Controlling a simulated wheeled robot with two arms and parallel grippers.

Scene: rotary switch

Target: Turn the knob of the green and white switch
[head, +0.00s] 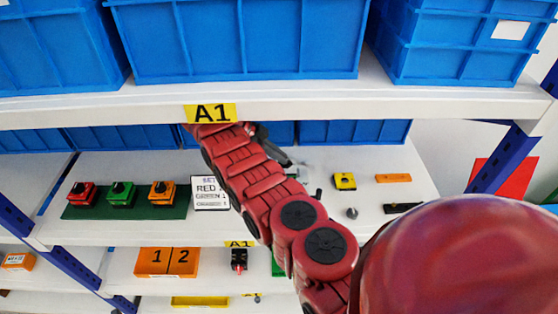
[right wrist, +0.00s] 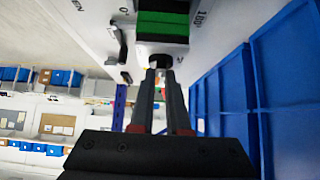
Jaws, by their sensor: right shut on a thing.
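The green and white switch (right wrist: 165,22) is at the top of the right wrist view, with a green band across a white body and printed marks beside it. Its dark knob (right wrist: 160,62) sits between the fingertips of my right gripper (right wrist: 160,76), which is shut on it. In the head view my red right arm reaches up and left to the shelf, and the dark right gripper (head: 277,155) is partly hidden behind it. The switch is mostly hidden there by the arm. My left gripper is not in view.
A yellow-black part (head: 344,181) lies to the right.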

